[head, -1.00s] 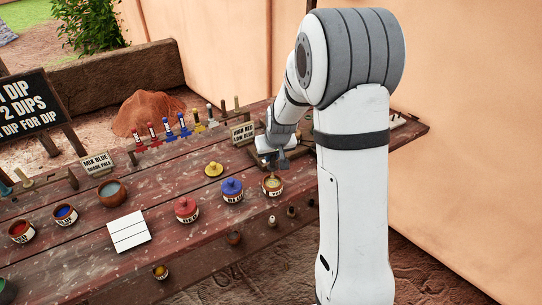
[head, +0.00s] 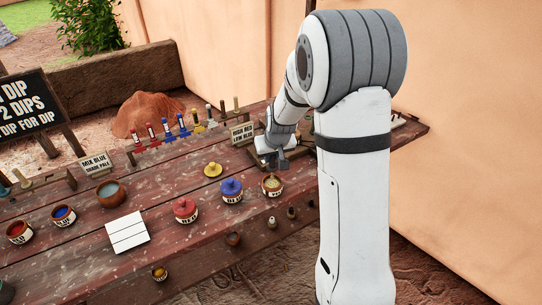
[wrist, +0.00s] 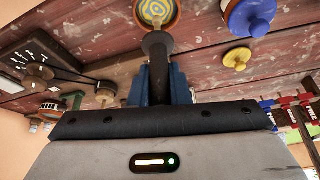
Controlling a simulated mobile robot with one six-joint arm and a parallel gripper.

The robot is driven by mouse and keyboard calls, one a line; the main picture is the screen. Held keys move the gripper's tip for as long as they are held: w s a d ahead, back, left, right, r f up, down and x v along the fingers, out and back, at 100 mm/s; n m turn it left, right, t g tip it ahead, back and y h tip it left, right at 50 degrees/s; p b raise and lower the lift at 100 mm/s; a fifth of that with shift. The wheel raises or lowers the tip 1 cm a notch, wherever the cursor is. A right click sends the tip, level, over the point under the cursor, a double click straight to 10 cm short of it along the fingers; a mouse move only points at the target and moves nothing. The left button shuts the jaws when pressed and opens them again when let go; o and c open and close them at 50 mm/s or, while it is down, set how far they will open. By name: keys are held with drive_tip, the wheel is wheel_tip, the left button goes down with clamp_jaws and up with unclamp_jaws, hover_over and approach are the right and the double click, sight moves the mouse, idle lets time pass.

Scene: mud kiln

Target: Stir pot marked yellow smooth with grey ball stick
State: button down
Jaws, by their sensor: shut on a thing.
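The open pot (head: 272,187) stands near the front edge of the table, below my gripper (head: 274,166). In the wrist view the same pot (wrist: 157,13) shows yellow and greyish swirls inside its rim. My gripper's blue fingers are shut on a dark-handled stick (wrist: 157,48), which points at the pot. The stick's far end appears to be over or in the pot; its ball is not clearly visible. A yellow lid (head: 213,169) lies on the table left of the pot.
A blue-lidded pot (head: 231,190) stands close on the left, with a red-lidded pot (head: 185,209) beyond it. A white board (head: 127,232) lies farther left. Upright sticks in racks and a sign (head: 242,132) stand behind.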

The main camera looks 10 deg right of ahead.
sight(272, 164)
drive_tip(key=shift+f+b, duration=1.7)
drive_tip(key=shift+f, duration=0.2)
